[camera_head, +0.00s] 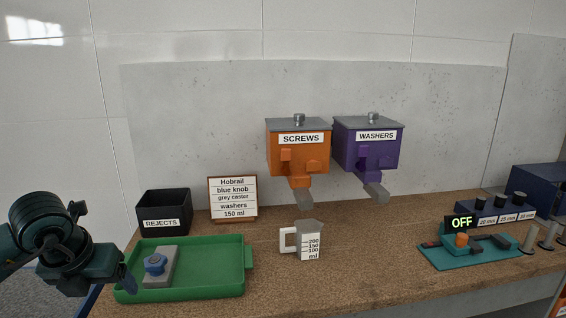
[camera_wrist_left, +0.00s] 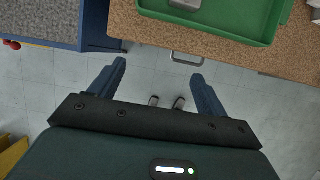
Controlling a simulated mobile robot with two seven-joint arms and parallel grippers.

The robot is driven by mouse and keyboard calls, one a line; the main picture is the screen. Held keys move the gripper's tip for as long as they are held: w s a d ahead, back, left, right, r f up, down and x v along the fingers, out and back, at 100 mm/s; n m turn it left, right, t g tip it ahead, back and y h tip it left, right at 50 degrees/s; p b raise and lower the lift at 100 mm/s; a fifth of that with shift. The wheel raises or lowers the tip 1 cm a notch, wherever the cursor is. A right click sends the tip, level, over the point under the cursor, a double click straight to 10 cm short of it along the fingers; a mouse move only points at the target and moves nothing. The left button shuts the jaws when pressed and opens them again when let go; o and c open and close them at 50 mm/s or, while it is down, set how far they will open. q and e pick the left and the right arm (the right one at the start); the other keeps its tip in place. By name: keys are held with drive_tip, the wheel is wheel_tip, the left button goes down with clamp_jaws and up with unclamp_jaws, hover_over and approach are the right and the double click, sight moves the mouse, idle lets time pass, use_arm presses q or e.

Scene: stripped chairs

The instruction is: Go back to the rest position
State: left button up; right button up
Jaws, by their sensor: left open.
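My left gripper (camera_head: 126,278) is at the left of the head view, just off the left end of the green tray (camera_head: 215,290). In the left wrist view my left gripper (camera_wrist_left: 160,72) has its two blue fingers spread wide with nothing between them. Below them show the grey tiled floor and the front of the workbench (camera_wrist_left: 140,22) with a drawer handle. My right gripper is not in either view.
In the tray lies a grey block with a blue knob (camera_head: 156,264). Behind stand a black REJECTS bin (camera_head: 165,207) and a sign (camera_head: 232,185). A measuring jug (camera_head: 309,240) stands mid-bench under two wall dispensers. A teal board (camera_head: 470,252) lies at right.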

use_arm(q)
drive_tip(key=s+d+f+m+g+h, duration=0.1)
drive_tip(key=d+f+h, duration=0.25)
drive_tip(key=d, duration=0.45)
drive_tip(key=s+d+f+m+g+h, duration=0.1)
drive_tip(key=s+d+f+h, duration=0.15)
drive_tip(key=d+h, duration=0.4)
drive_tip(key=s+d+r+n+t+h, duration=0.1)
drive_tip(key=d+r+n+t+h, duration=0.1)
drive_tip(key=d+n+h, duration=0.3)
drive_tip(key=s+d+r+t+h, duration=0.1)
drive_tip(key=d+r+h, duration=0.1)
drive_tip(key=d+h, duration=0.35)
drive_tip(key=w+a+f+n+t+y, duration=0.2)
drive_tip(key=f+n+t+y, duration=0.35)
drive_tip(key=n, duration=0.45)
drive_tip(key=w+a+f+n+t+y, duration=0.15)
drive_tip(key=f+n+t+y, duration=0.35)
drive_tip(key=n, duration=0.5)
drive_tip(key=s+f+n+g+y, duration=0.5)
drive_tip(key=s+f, duration=0.5)
drive_tip(key=f, duration=0.4)
drive_tip(key=shift+s+a+f+n+y, duration=0.2)
drive_tip(key=shift+s+f+n+y, duration=0.2)
drive_tip(key=shift+n, duration=0.8)
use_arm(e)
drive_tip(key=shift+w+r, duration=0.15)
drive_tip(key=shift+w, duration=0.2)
